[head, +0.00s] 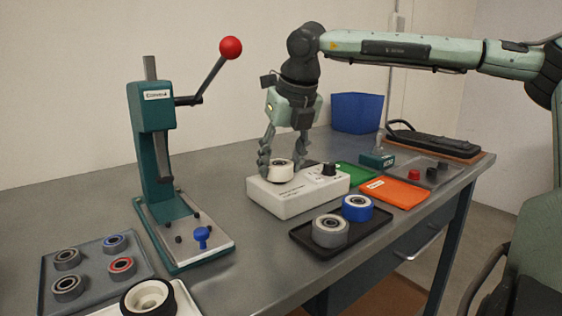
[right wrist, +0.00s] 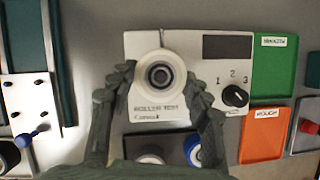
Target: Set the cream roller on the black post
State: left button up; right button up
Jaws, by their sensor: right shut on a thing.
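The cream roller (head: 280,170) has a dark ringed centre and is at the left part of the white tester box (head: 315,196). In the right wrist view the roller (right wrist: 161,75) lies between the fingers of my right gripper (right wrist: 160,84), which are closed on its sides. In the head view my right gripper (head: 283,160) points down over the box. The roller is upright, its round face up. I cannot make out the black post; the roller and fingers cover that part of the box. My left gripper is out of view.
A black tray (head: 299,240) with a grey and a blue roller is in front of the box. Green (head: 354,175) and orange (head: 394,192) trays lie to the right. A teal press (head: 152,130) with a red-balled lever stands left, near a grey roller tray (head: 92,293).

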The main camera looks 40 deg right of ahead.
jog(key=shift+f, duration=0.3)
jog(key=o, duration=0.9)
jog(key=shift+c, duration=0.2)
jog(key=p+v, duration=0.3)
jog(key=v, duration=0.8)
jog(key=shift+p, duration=0.4)
